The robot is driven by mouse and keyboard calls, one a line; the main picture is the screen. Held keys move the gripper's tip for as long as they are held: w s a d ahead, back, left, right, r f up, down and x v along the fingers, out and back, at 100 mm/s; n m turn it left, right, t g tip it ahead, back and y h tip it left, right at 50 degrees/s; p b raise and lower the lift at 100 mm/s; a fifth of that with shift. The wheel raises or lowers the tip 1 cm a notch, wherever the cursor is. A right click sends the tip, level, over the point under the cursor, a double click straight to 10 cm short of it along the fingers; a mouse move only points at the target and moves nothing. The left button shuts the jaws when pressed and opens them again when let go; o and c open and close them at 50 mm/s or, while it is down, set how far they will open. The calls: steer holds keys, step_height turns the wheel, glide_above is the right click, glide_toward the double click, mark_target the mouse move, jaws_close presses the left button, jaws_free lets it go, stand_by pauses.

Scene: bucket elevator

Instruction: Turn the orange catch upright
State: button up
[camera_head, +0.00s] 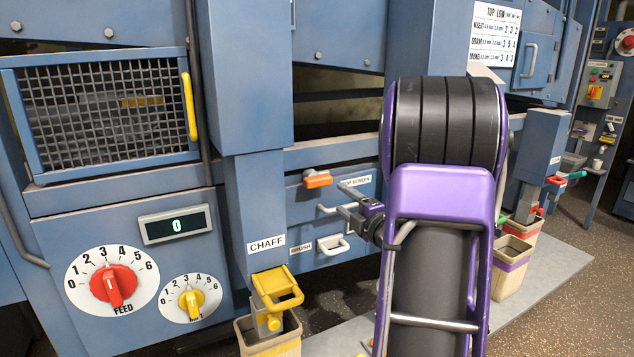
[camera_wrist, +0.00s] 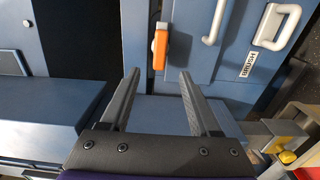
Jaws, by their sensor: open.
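The orange catch (camera_head: 318,179) is a short bar lying roughly sideways, near level, at the upper left of the blue TOP SCREEN drawer front. In the wrist view, which is rolled on its side, the orange catch (camera_wrist: 159,48) shows just beyond the fingertips, roughly centred between them, with a pale mount beside it. My gripper (camera_head: 347,199) is open and empty, just right of and below the catch in the head view. The two dark fingers of my gripper (camera_wrist: 160,78) point toward the panel. No contact with the catch shows.
White drawer handles (camera_head: 333,245) sit below the catch. A blue CHAFF chute (camera_head: 258,205) with a yellow lever (camera_head: 278,289) stands to the left above a beige bucket (camera_head: 272,343). The FEED dial (camera_head: 112,287) is further left. Another bucket (camera_head: 510,268) stands right of my arm.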

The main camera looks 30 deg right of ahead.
mark_target(321, 183)
steer(key=w, duration=0.9)
steer(key=w+d, duration=0.1)
steer(key=w, duration=0.3)
steer(key=shift+w, duration=0.4)
jaws_close()
